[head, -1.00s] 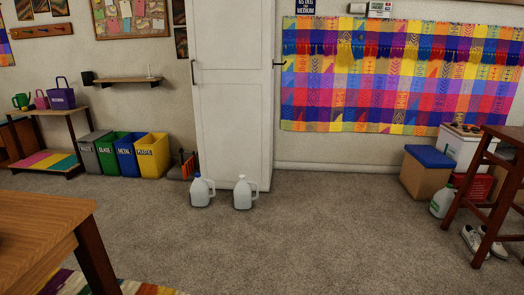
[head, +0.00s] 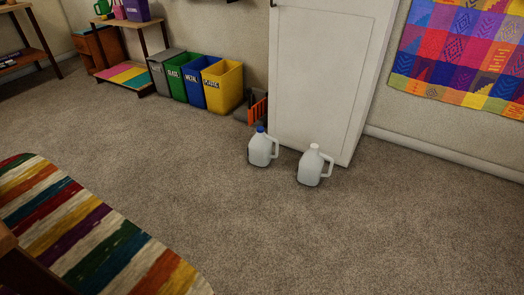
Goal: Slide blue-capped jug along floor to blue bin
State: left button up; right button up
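The blue-capped jug (head: 260,150) stands upright on the carpet in front of the white door, its handle on its right side. A white-capped jug (head: 312,167) stands upright just to its right, apart from it. The blue bin (head: 191,87), labelled METAL, stands in the row against the wall, up and left of the jugs, between the green bin (head: 174,73) and the yellow bin (head: 222,88). Neither of my grippers is in view.
A grey bin (head: 164,62) stands at the row's left end. A dark holder with orange slats (head: 257,108) stands between the yellow bin and the door (head: 312,80). A striped rug (head: 75,228) lies at the lower left. Carpet between jugs and bins is clear.

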aim_at(260, 148)
jog(key=i+z, duration=0.45)
jog(key=i, duration=2.15)
